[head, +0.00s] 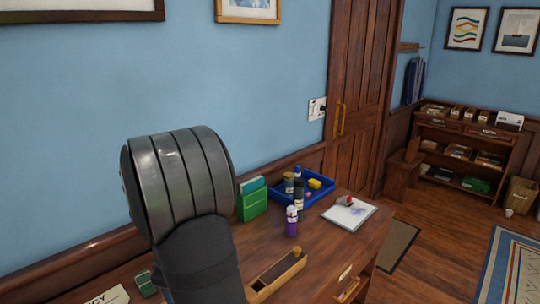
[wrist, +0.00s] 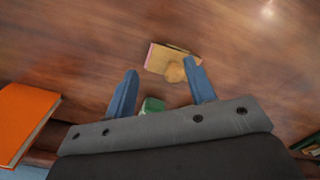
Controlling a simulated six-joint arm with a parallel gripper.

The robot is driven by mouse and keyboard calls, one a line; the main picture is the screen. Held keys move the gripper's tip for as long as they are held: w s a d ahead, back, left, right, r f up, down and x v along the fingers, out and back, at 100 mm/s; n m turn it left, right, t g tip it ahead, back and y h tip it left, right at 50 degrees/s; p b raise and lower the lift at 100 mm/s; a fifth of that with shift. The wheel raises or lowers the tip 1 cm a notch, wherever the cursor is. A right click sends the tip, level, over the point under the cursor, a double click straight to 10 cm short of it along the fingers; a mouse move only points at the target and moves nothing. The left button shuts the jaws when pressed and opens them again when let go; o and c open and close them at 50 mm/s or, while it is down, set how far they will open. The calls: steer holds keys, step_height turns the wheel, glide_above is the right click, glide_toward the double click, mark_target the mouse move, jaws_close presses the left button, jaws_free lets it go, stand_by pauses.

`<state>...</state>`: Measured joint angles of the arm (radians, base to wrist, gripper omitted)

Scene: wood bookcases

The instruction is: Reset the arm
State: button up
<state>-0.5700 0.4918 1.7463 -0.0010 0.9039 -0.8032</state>
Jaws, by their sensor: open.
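My gripper (wrist: 157,82) shows in the wrist view with its two blue fingers spread apart and nothing between the tips. It points down toward a brown wooden surface. A small tan, flat item (wrist: 160,58) with a rounded tan piece (wrist: 176,72) on it lies beyond the fingertips, close to the right finger in the picture. A small green object (wrist: 152,105) shows between the fingers near the gripper's base. In the head view my dark arm fills the lower left centre, and the gripper itself is out of sight.
An orange book (wrist: 22,118) lies left in the wrist view. A wall (head: 70,130) stands behind.

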steer(key=d+r, duration=0.5)
steer(key=d, duration=0.3)
steer(key=w+d+f+m, duration=0.2)
steer(key=w+d+m, duration=0.2)
steer(key=d+m, duration=0.1)
steer(key=w+d+f+m, duration=0.2)
steer(key=w+d+m, duration=0.2)
steer(key=d, duration=0.3)
steer(key=w+d+f+m, duration=0.2)
steer(key=w+d+m, duration=0.2)
steer(key=d+m, duration=0.2)
steer(key=shift+w+d+m, duration=0.15)
steer(key=shift+d+m, duration=0.15)
steer(key=shift+d, duration=0.15)
steer(key=shift+w, duration=0.25)
steer(key=shift+w+a+n, duration=0.2)
steer(key=shift+a+n, duration=0.2)
steer(key=shift+a, duration=0.15)
steer(key=shift+w+a+n, duration=0.15)
steer(key=shift+a+n, duration=0.25)
steer(key=shift+a, duration=0.15)
